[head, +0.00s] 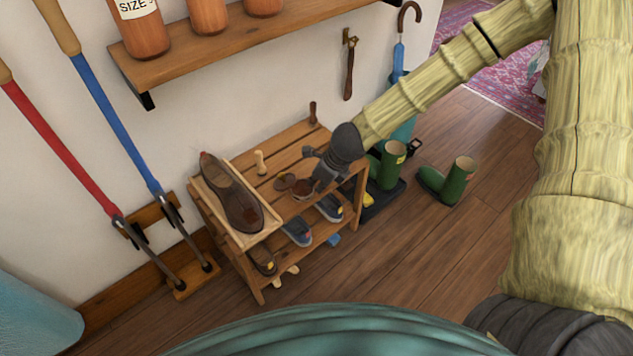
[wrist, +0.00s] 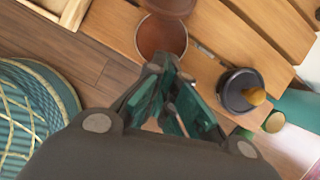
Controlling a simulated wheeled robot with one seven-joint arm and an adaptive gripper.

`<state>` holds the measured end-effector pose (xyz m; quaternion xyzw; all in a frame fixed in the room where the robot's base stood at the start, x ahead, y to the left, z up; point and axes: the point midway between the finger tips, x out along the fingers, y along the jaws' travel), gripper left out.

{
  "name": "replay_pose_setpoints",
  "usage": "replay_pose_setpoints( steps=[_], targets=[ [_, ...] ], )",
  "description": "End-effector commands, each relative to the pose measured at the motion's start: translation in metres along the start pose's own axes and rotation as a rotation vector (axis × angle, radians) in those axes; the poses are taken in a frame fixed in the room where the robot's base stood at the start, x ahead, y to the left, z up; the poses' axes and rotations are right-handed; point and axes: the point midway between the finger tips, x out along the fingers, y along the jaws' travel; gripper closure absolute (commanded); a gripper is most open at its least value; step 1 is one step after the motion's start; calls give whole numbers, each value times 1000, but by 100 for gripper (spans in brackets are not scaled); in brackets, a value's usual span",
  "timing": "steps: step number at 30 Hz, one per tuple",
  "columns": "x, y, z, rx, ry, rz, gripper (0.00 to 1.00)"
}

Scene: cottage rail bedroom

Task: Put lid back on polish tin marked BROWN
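An open round tin (wrist: 160,38) with brown inside lies on the slatted wooden rack, just beyond my fingertips in the wrist view. A second brown round piece (wrist: 165,5), perhaps its lid, is cut off by the top edge. In the head view two small brown round pieces (head: 285,182) lie side by side on the rack top. No BROWN marking is readable. My gripper (wrist: 166,66) has its teal fingers drawn together at the tips, with nothing visible between them. It also shows in the head view (head: 322,177), over the rack beside the brown pieces.
A dark round piece with a yellow-orange knob (wrist: 240,90) stands right of my fingers. A brown shoe (head: 232,195) lies in a wooden tray (head: 257,240) on the rack's left. Green boots (head: 450,182) stand right. A wall shelf (head: 220,50) hangs above.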

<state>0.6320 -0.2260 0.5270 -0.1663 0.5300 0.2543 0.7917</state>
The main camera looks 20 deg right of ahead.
Motion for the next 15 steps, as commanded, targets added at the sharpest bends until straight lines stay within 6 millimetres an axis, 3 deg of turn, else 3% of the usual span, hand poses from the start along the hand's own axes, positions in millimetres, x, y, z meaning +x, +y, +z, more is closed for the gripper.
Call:
replay_pose_setpoints(
  steps=[15],
  targets=[
    [-5, -1, -6, -1, 0, 0, 100]
  ],
)
